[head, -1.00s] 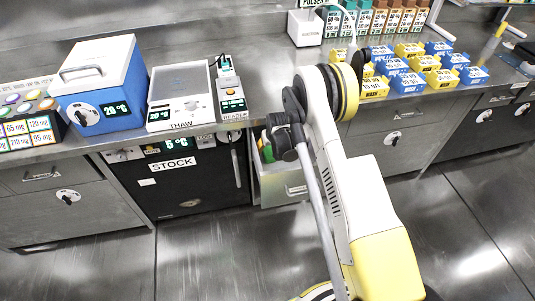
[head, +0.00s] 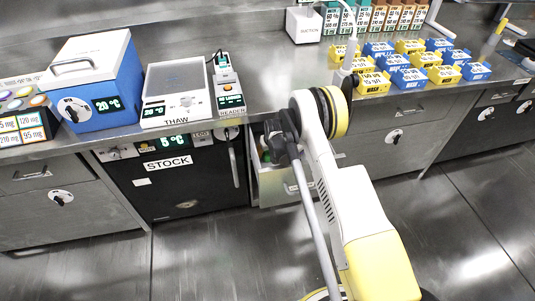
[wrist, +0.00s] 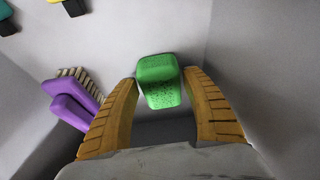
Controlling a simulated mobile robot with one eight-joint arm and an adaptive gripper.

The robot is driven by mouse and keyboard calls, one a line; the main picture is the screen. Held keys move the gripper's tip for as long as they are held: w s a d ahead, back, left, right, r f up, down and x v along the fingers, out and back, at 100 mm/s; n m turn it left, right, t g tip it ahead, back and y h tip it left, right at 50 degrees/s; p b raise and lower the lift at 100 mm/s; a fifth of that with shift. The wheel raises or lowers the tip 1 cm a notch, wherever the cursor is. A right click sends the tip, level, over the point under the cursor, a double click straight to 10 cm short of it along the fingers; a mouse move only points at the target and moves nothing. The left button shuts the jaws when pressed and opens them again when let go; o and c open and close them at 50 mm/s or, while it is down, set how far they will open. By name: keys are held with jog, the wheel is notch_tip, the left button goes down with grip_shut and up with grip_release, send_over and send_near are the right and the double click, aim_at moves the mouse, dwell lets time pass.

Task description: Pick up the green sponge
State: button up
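The green sponge (wrist: 158,82) lies in the wrist view on the light grey floor of a drawer. My gripper (wrist: 161,80) is open, with its two ridged orange-brown fingers apart on either side of the sponge. The sponge's near end lies between the fingertips and its far end reaches beyond them. I cannot tell whether a finger touches it. In the head view the open drawer (head: 298,187) is under the counter, right of the black STOCK unit. My arm hides much of the drawer and my gripper there.
A purple-handled brush (wrist: 72,108) lies left of the left finger. Yellow and black (wrist: 73,5) and teal and black items are at the wrist view's upper left. Drawer walls stand close at right and lower left. The counter above holds a THAW device (head: 176,95) and several blue and yellow bins.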

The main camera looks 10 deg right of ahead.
jog(key=c, duration=0.5)
jog(key=shift+o, duration=0.2)
jog(key=shift+r, duration=0.1)
jog(key=shift+r+p, duration=0.55)
jog(key=shift+p, duration=0.05)
jog(key=s+p, duration=0.2)
jog(key=s, duration=0.2)
jog(key=shift+d+r, duration=0.1)
jog(key=shift+r, duration=0.05)
notch_tip(320, 180, up, 13)
jog(key=p, duration=0.4)
jog(key=shift+r+p, duration=0.2)
jog(key=shift+p, duration=0.1)
jog(key=shift+c, duration=0.4)
